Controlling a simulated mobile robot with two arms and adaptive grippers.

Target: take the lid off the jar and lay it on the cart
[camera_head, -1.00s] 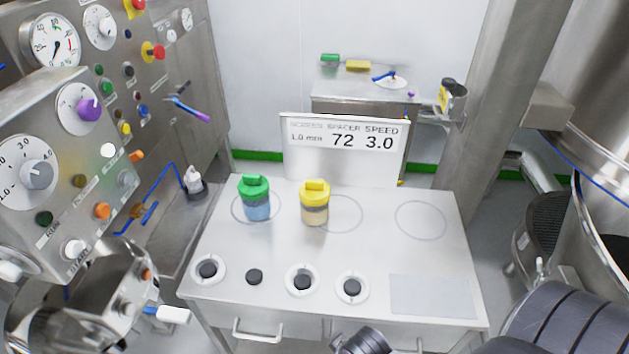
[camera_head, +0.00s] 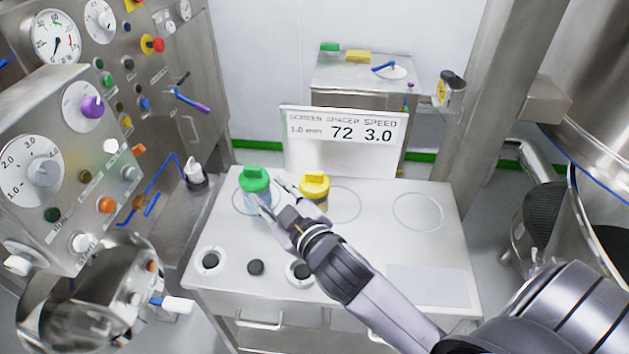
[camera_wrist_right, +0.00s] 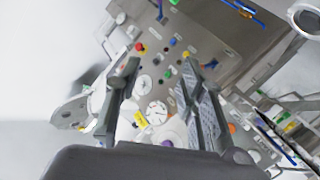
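A jar with a green lid (camera_head: 255,179) and bluish contents stands upright on the cart (camera_head: 380,235), within a marked ring at its left. A second jar with a yellow lid (camera_head: 314,184) and tan contents stands to its right. My right gripper (camera_head: 267,190) reaches in from the lower right, its fingers spread apart near the green-lidded jar. One finger overlaps that jar's front in the picture; the other points behind its right side. I cannot tell whether they touch it. The wrist view shows the open fingers (camera_wrist_right: 160,105) with no jar clearly between them. My left gripper is not in view.
A sign (camera_head: 340,142) stands at the cart's back edge. An empty ring (camera_head: 418,211) and a grey rectangle (camera_head: 428,285) lie at the right. A control panel (camera_head: 75,190) rises at the left.

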